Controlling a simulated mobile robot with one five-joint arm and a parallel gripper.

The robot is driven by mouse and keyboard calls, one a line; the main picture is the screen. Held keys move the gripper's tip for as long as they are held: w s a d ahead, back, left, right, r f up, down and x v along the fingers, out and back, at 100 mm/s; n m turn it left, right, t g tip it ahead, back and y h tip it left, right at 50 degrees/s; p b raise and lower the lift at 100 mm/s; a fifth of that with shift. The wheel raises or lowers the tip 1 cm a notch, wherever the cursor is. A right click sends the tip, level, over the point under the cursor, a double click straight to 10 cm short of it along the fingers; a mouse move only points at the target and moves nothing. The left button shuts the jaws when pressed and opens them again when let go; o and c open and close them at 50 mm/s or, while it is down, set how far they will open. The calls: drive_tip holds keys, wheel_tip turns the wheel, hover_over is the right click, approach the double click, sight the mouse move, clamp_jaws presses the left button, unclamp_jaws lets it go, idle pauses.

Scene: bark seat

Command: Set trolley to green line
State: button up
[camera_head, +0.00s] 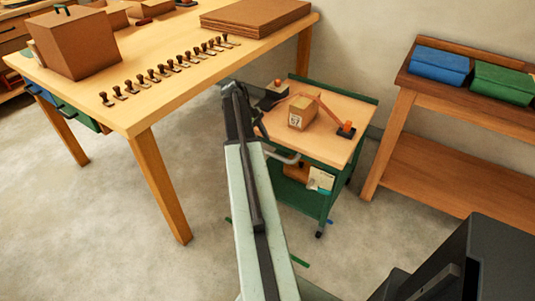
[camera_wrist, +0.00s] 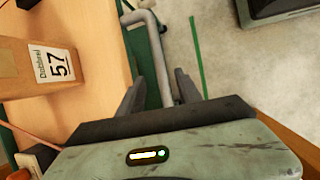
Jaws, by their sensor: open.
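The trolley has a green metal frame and a pale wooden top (camera_head: 340,142); it stands between the workbench and the shelf. Its grey bent handle (camera_head: 283,156) sticks out from the near side and shows in the wrist view (camera_wrist: 157,52). My gripper (camera_wrist: 160,78) is open, with a dark finger on either side of the handle bar; I cannot tell whether they touch it. A green line (camera_wrist: 197,58) lies on the floor to the right of the handle. In the head view a short green strip (camera_head: 300,261) shows on the floor in front of the trolley.
A cardboard box marked 57 (camera_head: 302,113) and an orange-and-black item (camera_head: 346,130) sit on the trolley top. A wooden workbench (camera_head: 150,112) is left, a shelf with blue and green bins (camera_head: 440,64) right. Grey floor in front is mostly clear.

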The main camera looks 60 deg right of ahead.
sight(268, 152)
drive_tip(key=b+x, duration=0.4)
drive_tip(key=x, duration=0.1)
drive_tip(key=shift+f, duration=0.45)
drive_tip(key=shift+s+r, duration=0.1)
drive_tip(key=shift+r, duration=0.05)
drive_tip(key=shift+c, duration=0.2)
clamp_jaws()
idle(0.5)
